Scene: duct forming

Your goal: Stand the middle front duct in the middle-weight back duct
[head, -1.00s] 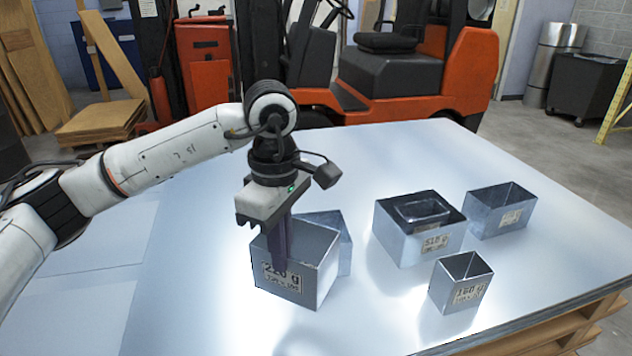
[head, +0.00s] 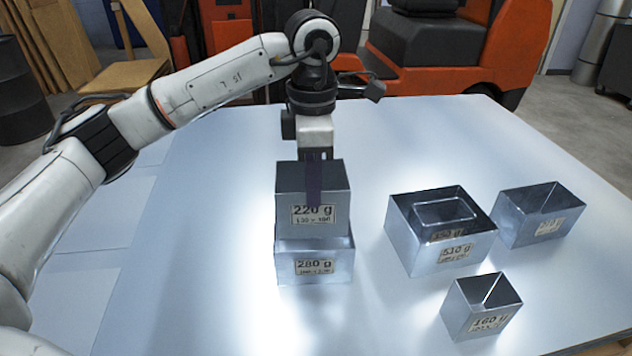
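The 220 g duct (head: 333,219), an open square metal box shape, is held upright by my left gripper (head: 314,190). The gripper comes down from above and is shut on a wall of this duct, with a dark finger showing at its front part. The 280 g duct (head: 297,272) stands on the table directly below it in the picture. The 220 g duct hides the 280 g duct's opening, and its lower edge lies at about that rim. I cannot tell whether it is above the opening or slightly inside. My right gripper is not in view.
To the right stands the 510 g duct (head: 408,237) with a smaller duct (head: 447,234) inside it. Another duct (head: 520,222) stands behind right, its label hard to read. The 160 g duct (head: 464,314) stands at the front right. The metal tabletop (head: 210,250) is clear to the left.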

